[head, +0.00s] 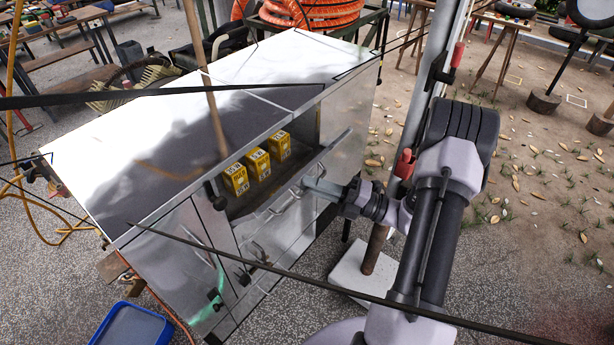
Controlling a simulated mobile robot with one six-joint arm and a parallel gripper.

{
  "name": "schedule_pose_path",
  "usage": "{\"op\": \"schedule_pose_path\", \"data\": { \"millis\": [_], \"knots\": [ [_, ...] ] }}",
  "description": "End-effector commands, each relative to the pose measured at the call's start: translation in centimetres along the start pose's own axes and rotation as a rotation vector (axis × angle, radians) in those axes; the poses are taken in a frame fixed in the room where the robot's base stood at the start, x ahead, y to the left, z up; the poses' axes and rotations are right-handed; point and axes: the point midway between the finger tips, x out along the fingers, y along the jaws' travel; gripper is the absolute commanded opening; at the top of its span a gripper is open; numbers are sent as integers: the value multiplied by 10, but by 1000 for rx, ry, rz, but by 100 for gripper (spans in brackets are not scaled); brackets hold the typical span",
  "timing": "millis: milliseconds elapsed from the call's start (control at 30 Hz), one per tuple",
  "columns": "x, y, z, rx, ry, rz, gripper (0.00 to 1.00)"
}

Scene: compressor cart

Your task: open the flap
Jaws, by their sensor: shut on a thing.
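The metal flap (333,156) is on the front of the silver cart (190,235), in the head view. It stands partly open, with a gap above it into a compartment. My gripper (309,184) is at the flap's front, shut on its handle (296,190). The fingers cover part of the handle, so the exact grip is hard to see. Several yellow boxes (257,163) stand upright in the compartment behind the flap. The flap's lower edge is hard to make out.
Lower doors with handles are below and left of the flap. A post (375,250) on a pale base stands close to my arm. Dark cables cross the view. A blue tray (133,325) lies on the ground at the lower left. Orange hose (310,12) is coiled behind the cart.

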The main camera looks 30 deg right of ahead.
Motion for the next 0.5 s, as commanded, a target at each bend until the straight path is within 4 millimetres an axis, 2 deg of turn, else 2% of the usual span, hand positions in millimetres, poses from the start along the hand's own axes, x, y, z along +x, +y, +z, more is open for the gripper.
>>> {"op": "schedule_pose_path", "data": {
  "millis": [500],
  "knots": [
    [-25,-52,-10,1,0,-8,0]
  ]
}}
